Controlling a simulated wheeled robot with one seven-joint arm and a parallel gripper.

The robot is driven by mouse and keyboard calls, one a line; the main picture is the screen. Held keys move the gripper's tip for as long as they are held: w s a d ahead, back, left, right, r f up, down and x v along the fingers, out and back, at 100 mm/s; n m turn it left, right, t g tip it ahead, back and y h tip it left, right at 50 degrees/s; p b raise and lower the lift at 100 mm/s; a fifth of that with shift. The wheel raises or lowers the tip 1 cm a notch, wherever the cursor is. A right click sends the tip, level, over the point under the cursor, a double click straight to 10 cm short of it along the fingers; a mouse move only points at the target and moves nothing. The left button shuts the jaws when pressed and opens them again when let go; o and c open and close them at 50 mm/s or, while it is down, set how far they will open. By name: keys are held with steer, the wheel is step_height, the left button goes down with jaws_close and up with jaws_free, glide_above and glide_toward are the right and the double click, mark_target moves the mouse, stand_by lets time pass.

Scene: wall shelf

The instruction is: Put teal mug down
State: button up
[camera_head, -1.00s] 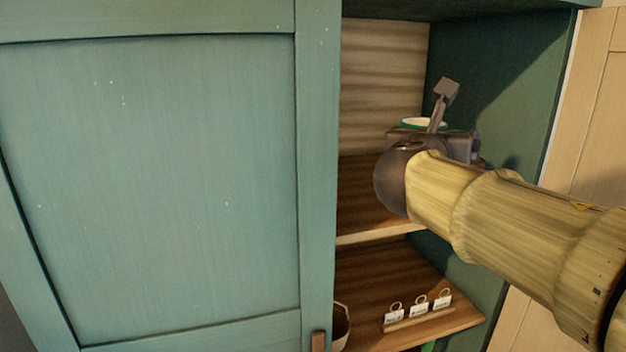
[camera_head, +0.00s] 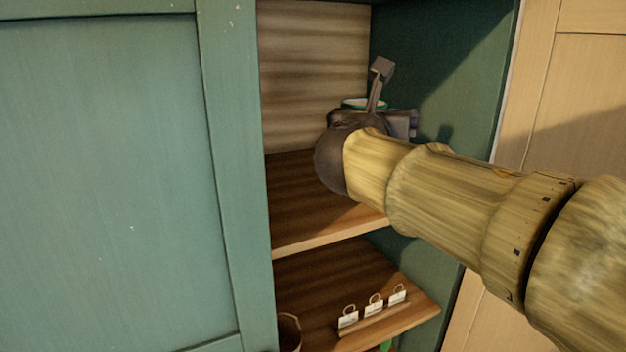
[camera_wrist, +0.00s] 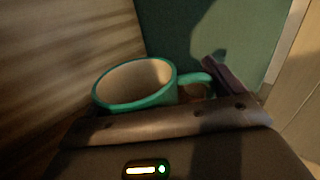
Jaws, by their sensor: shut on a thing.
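The teal mug (camera_wrist: 135,84) has a cream inside and a teal rim and handle. In the wrist view it is upright or nearly so, just beyond the gripper body, with its handle (camera_wrist: 197,79) to the right by a finger. In the head view only its rim (camera_head: 364,103) shows above my gripper (camera_head: 392,105). My gripper is shut on the mug, inside the upper part of the open cabinet, near its right wall. The mug's base is hidden, so I cannot tell whether it touches the shelf.
The upper shelf board (camera_head: 300,205) is bare on its visible left part. The lower shelf (camera_head: 320,285) holds a rail with small tagged hooks (camera_head: 373,306) and a round container (camera_head: 289,333). A teal door panel (camera_head: 100,180) stands at left; the dark green side wall (camera_head: 450,70) is at right.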

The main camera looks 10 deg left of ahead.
step_height(320, 180, down, 6)
steer(key=shift+w+r, duration=0.1)
steer(key=shift+r, duration=0.05)
step_height(320, 180, down, 4)
steer(key=shift+f+p, duration=0.1)
steer(key=shift+p, duration=0.25)
stand_by(0.3)
steer(key=shift+f, duration=0.1)
steer(key=o, duration=0.8)
steer(key=shift+c, duration=0.2)
